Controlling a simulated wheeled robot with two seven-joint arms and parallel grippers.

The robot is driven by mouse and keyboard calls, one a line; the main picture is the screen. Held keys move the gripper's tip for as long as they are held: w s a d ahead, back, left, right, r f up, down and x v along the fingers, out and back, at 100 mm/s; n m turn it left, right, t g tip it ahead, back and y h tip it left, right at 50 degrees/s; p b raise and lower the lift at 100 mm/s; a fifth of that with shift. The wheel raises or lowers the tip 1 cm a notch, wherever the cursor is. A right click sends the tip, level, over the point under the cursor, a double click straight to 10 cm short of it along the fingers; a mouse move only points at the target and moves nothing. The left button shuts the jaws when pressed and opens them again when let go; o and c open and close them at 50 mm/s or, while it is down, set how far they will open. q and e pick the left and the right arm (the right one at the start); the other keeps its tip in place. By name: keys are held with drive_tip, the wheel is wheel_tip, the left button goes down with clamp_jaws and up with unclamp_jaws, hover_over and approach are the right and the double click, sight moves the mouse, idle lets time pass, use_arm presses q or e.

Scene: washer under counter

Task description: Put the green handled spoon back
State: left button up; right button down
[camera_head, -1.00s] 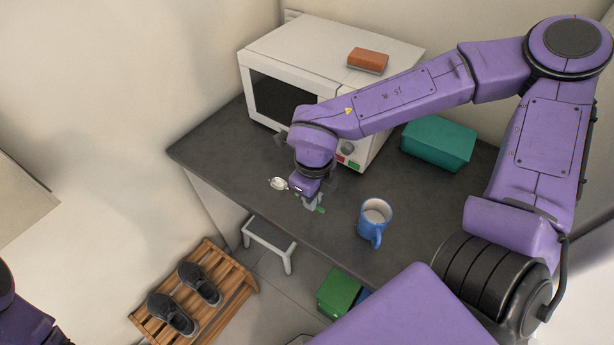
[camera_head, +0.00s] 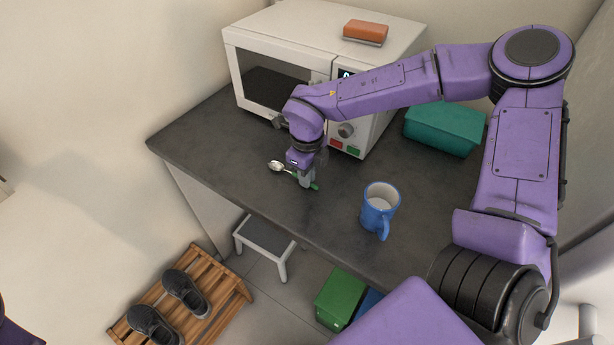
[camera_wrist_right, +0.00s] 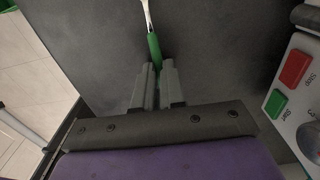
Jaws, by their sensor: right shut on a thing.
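The green handled spoon is at the dark counter (camera_head: 225,165) in front of the microwave. In the head view its metal bowl (camera_head: 276,166) points left, and the green handle end shows right of my right gripper (camera_head: 306,184). My right gripper is shut on the green handle, pointing down. In the right wrist view the green handle (camera_wrist_right: 154,46) runs from between the fingertips (camera_wrist_right: 158,72), with the metal neck toward the top edge. I cannot tell whether the spoon touches the counter. My left gripper is out of view.
A blue mug (camera_head: 380,208) stands right of my right gripper, near the counter's front edge. The counter's left part is clear.

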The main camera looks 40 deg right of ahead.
drive_tip(key=shift+f, duration=0.15)
drive_tip(key=c, duration=1.2)
unclamp_jaws()
drive_tip(key=shift+r, duration=0.25)
wheel_tip(320, 180, up, 12)
drive_tip(key=shift+f+b, duration=0.1)
drive_tip(key=shift+b, duration=0.3)
